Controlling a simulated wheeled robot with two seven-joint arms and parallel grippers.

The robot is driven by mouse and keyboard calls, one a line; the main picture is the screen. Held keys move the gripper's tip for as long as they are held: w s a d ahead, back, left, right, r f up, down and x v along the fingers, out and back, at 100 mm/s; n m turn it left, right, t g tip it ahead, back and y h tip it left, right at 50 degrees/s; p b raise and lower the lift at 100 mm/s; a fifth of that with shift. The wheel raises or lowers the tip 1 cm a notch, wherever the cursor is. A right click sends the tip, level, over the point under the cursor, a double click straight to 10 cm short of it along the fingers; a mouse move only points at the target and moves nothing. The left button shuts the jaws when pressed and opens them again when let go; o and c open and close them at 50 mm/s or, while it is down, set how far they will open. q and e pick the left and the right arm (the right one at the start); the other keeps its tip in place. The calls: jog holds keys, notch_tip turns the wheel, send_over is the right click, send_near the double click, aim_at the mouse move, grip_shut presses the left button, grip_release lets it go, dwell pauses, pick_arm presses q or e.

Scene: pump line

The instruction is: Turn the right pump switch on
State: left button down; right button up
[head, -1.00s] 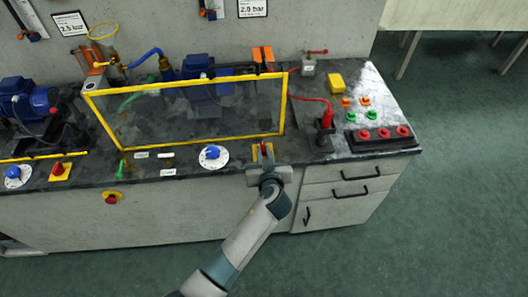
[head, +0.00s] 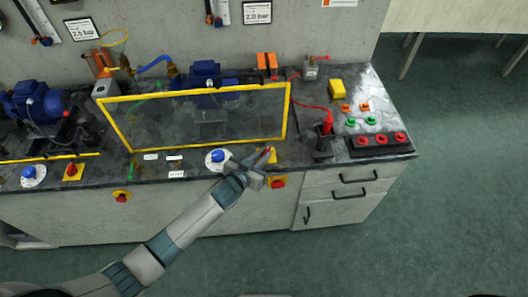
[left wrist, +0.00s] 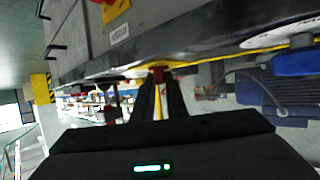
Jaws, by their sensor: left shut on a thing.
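The right pump switch is a red handle (head: 267,153) on a yellow plate (head: 272,158), at the counter's front edge right of the blue-and-white dial. In the head view the handle slants up and to the right. My left gripper (head: 260,162) is shut on this handle and covers part of the plate. In the left wrist view the two dark fingers (left wrist: 160,97) close around a red piece (left wrist: 158,73) at their tips. My right gripper is in neither view.
The dial (head: 217,159) is close left of my gripper. A red emergency knob (head: 278,182) is on the cabinet front just below. A yellow-framed clear guard (head: 205,120) stands behind. Another red switch on yellow (head: 72,171) is far left. A red button box (head: 377,141) is at right.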

pick_arm(q)
jog(key=shift+w+a+r+m+g+h, duration=0.1)
jog(key=shift+w+a+m+g+h, duration=0.15)
jog(key=shift+m+h, duration=0.25)
jog(key=shift+w+a+m+g+h, duration=0.1)
jog(key=shift+m+g+h, duration=0.25)
jog(key=shift+m+h, duration=0.15)
jog(key=shift+w+a+m+g+h+b, duration=0.15)
jog(key=shift+m+g+h+b, duration=0.6)
jog(key=shift+m+h, duration=0.2)
jog(key=m+g+h+b, duration=0.1)
jog(key=m+g+b, duration=0.1)
jog(key=m+g+h+b, duration=0.1)
jog(key=m+g+b, duration=0.1)
jog(key=b, duration=0.1)
jog(key=shift+w+a, duration=0.15)
jog(key=shift+w, duration=0.25)
jog(key=shift+w+m+g+h+b, duration=0.1)
jog(key=shift+m+g+h+b, duration=0.35)
jog(key=shift+m+g+b, duration=0.55)
jog(key=c, duration=1.9)
grip_release()
jog(key=shift+c, duration=0.2)
jog(key=shift+o, duration=0.9)
jog(key=shift+b, duration=0.3)
